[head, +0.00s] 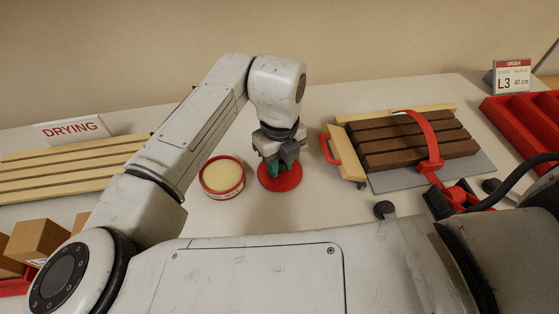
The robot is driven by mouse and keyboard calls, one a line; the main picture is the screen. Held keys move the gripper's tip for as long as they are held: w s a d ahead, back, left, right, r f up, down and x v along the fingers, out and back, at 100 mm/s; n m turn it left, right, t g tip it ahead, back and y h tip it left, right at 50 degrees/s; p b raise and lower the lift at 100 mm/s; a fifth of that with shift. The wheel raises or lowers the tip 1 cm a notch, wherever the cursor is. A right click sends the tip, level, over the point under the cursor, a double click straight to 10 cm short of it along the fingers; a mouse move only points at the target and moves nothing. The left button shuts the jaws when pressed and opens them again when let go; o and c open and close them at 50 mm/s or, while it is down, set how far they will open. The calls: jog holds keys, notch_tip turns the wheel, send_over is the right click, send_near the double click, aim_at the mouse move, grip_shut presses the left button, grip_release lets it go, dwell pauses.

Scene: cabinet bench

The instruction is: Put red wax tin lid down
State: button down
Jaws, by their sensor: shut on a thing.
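The red wax tin lid (293,180) is a flat red disc at the middle of the bench. My gripper (279,168) points down over it, with its teal fingertips shut on the lid near its centre. The lid looks level and at or very close to the bench top; I cannot tell whether it touches. The fingertips hide the lid's middle. The open wax tin (222,176), a round red-rimmed tin with pale yellow wax, stands just left of the lid, with a narrow gap between them.
Dark wooden slats (415,140) lie in a light wooden frame under a red strap (431,139) at right. A red tray (525,115) stands far right. Pale slats (70,166) lie by the DRYING sign (71,130) at left. Wooden blocks (38,239) sit front left.

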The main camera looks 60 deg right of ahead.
jog(key=shift+f, duration=0.15)
jog(key=c, duration=0.9)
grip_release()
notch_tip(320, 180, up, 12)
jog(key=shift+r, duration=0.2)
